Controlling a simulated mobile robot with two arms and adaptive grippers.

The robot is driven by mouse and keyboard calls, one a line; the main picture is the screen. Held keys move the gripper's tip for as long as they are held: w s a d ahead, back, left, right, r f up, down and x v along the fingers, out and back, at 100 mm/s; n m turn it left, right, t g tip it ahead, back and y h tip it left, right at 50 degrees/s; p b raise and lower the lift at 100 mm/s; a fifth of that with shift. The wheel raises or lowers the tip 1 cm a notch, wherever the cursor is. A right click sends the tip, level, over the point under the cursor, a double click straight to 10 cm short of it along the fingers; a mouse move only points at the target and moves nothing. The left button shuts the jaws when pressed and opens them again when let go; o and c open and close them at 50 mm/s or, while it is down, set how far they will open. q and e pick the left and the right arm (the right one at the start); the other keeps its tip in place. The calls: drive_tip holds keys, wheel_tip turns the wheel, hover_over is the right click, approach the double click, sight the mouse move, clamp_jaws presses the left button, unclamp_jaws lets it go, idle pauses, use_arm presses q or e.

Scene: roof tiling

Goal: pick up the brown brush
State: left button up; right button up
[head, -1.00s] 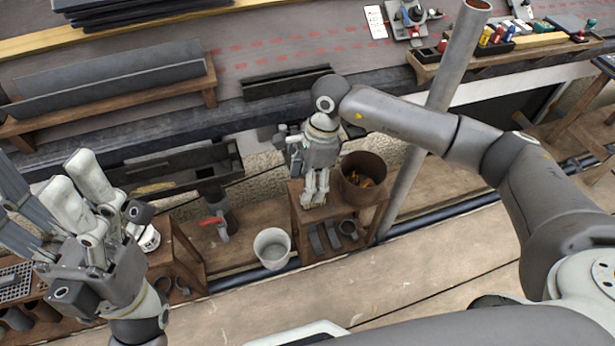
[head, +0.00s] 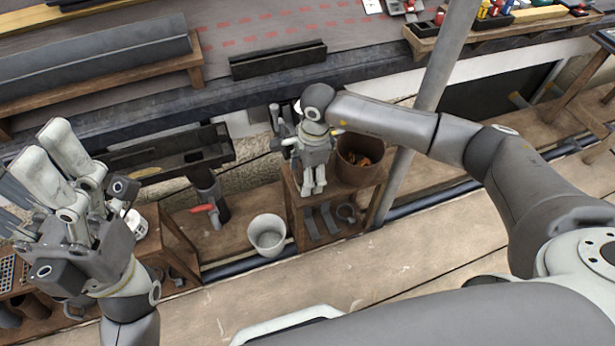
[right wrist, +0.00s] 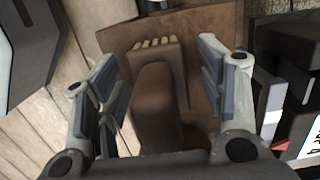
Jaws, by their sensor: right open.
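The brown brush (right wrist: 160,105) shows in the right wrist view, with a dark brown body and a row of pale bristles at its far end. It is on a brown wooden surface (right wrist: 115,35). My right gripper (right wrist: 158,62) is open, with its fingers on either side of the brush and gaps showing between them. In the head view my right gripper (head: 314,180) points down over a small wooden stand (head: 300,232), and the brush cannot be made out there. My left gripper (head: 50,165) is raised at the left, away from the brush; its opening is unclear.
A rusty brown pot (head: 358,170) stands right beside my right gripper. A pale bucket (head: 267,240) is on the lower left of the stand. A grey pole (head: 425,100) rises to the right. Dark items (right wrist: 290,85) lie close at the right in the wrist view.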

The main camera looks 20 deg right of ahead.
drive_tip(key=shift+a+f, duration=0.1)
drive_tip(key=shift+f, duration=0.15)
drive_tip(key=c, duration=1.1)
drive_tip(key=shift+c, duration=0.2)
drive_tip(key=shift+r, duration=0.1)
